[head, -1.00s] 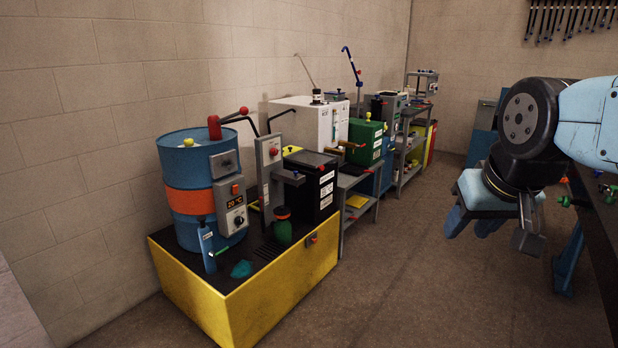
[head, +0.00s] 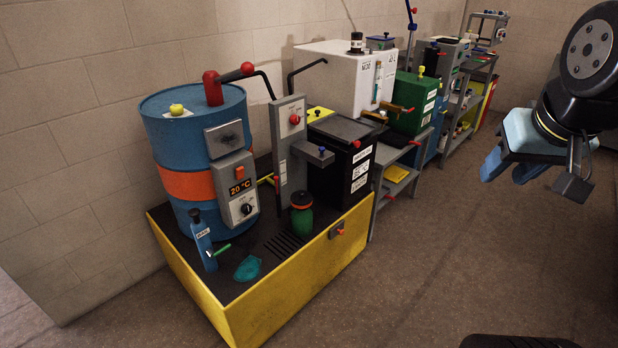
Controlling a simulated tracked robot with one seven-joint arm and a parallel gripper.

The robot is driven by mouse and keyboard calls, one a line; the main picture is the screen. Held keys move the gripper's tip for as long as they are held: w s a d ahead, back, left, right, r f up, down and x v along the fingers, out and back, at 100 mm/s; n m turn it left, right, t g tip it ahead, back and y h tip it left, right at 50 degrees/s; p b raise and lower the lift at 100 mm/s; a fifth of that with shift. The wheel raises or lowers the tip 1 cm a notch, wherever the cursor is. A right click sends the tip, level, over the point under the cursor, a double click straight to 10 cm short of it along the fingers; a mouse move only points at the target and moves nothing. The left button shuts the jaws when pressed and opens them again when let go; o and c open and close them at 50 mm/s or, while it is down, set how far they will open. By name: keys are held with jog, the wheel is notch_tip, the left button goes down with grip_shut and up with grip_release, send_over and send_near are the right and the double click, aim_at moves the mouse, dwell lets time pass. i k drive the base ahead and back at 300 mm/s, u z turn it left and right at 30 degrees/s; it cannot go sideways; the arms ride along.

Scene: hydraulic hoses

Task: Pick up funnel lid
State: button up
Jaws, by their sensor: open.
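I cannot tell for sure which piece is the funnel lid. A small yellow knob on a pale plate (head: 177,110) sits on top of the blue drum (head: 165,137) at the left. A flat teal piece (head: 247,268) lies on the dark top of the yellow base, in front of the drum. My gripper (head: 492,168) is at the right, open, with blue fingers pointing down and left. It is empty and well apart from the drum and the yellow base, over the floor side.
The yellow base (head: 290,290) also carries a green bottle with an orange top (head: 302,215), a blue bottle (head: 202,240) and a black box (head: 340,175). A lever arm (head: 235,74) rises above the drum. The floor (head: 450,260) at the right is clear.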

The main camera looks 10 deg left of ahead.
aim_at(299, 197)
jog(key=z, duration=0.05)
jog(key=i, duration=1.35)
jog(key=u, duration=2.25)
jog(key=k, duration=0.9)
jog(key=u, duration=0.1)
jog(key=i, duration=0.7)
